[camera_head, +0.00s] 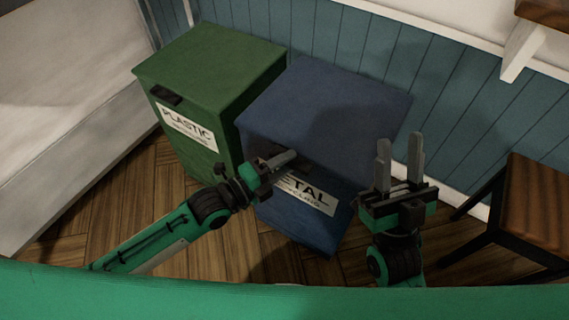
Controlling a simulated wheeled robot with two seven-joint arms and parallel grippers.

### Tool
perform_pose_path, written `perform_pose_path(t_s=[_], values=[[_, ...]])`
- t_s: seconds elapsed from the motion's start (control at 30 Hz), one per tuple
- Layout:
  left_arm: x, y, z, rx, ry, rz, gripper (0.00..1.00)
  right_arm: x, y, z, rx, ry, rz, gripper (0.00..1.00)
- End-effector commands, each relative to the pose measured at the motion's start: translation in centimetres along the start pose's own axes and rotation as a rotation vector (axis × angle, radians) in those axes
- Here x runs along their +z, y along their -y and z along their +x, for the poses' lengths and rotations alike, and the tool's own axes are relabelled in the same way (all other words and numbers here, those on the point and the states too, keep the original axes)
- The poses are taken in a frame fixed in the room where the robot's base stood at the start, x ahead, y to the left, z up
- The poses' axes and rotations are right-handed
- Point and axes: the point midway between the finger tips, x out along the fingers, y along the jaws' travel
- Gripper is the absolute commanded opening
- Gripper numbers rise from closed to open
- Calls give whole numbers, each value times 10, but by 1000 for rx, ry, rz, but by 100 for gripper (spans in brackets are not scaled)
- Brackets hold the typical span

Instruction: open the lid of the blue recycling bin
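The blue bin (287,229) stands in the middle, with a white label reading METAL on its front. Its blue lid (325,100) lies flat and looks closed. My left gripper (291,160) is at the upper front of this bin, just below the lid's front edge, and covers part of the label. Its fingers overlap in this view, so their gap is unclear, and I cannot tell whether they touch the bin. My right gripper (400,158) is open and empty, with its fingers pointing up, in front of the bin's right side.
A green bin (205,75) labelled PLASTIC stands close on the left of the blue one. A brown wooden stool (540,205) with dark legs is at the right. A pale bench-like block (70,110) is at the left. A blue panelled wall (440,95) runs behind.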

Motion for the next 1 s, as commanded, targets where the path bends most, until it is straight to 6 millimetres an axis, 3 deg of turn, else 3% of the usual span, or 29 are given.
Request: perform_pose_path(t_s=[0.27, 0.4, 0.47, 0.8, 1.0], values=[[0, 0, 1, 1, 0, 0, 36, -1, 0, 0, 0, -4, -1, 36], [0, 0, 1, 1, 0, 0, 9, 0, 0, 0, 0, -3, -1, 36], [0, 0, 1, 1, 0, 0, 0, 0, 0, 0, 0, -3, -1, 36], [0, 1, 0, 4, 0, -1, 0, 1, 0, 2, 2, 12, 1, 36], [0, 8, 0, 15, 0, -6, 0, 28, 4, -9, 10, 189, 27, 36]])
